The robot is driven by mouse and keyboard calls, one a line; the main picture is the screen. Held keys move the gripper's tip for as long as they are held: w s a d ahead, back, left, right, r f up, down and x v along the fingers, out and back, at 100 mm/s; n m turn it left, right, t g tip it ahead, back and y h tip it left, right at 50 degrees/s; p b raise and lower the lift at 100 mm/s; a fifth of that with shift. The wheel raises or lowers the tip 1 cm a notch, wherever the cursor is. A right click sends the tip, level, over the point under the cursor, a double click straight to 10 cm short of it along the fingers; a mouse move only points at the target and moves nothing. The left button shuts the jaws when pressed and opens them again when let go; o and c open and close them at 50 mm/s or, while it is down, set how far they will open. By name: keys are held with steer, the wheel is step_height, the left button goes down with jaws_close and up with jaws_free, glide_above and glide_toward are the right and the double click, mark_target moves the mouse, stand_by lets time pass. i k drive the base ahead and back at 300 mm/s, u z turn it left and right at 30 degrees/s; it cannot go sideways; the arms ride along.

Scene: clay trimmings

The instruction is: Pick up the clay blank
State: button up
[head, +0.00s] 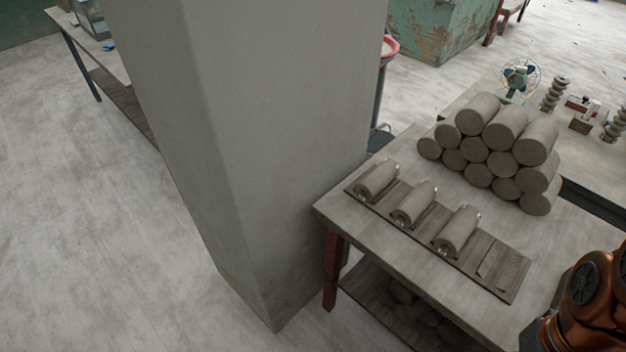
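Three grey clay cylinders lie in a row on a dark wooden board (512,283) near the table's front edge: a left one (375,180), a middle one (413,204) and a right one (458,230). Small shiny pieces show at their ends. The right end of the board holds no cylinder. Behind the board, several larger clay cylinders (505,127) are stacked in a pyramid. I cannot tell which of these is the clay blank. My gripper is not in view; only a copper-coloured part of my arm shows at the lower right.
A thick grey pillar (270,140) stands left of the table (342,207). More clay lies on the shelf below. A second table behind carries a small fan (520,77) and metal parts. Open floor (80,220) lies to the left.

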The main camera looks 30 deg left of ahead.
mark_target(366, 189)
steer(key=u, duration=0.85)
steer(key=k, duration=1.2)
steer(key=u, duration=1.1)
steer(key=i, duration=1.25)
steer(key=z, duration=0.6)
steer(key=i, duration=0.85)
steer(key=z, duration=0.1)
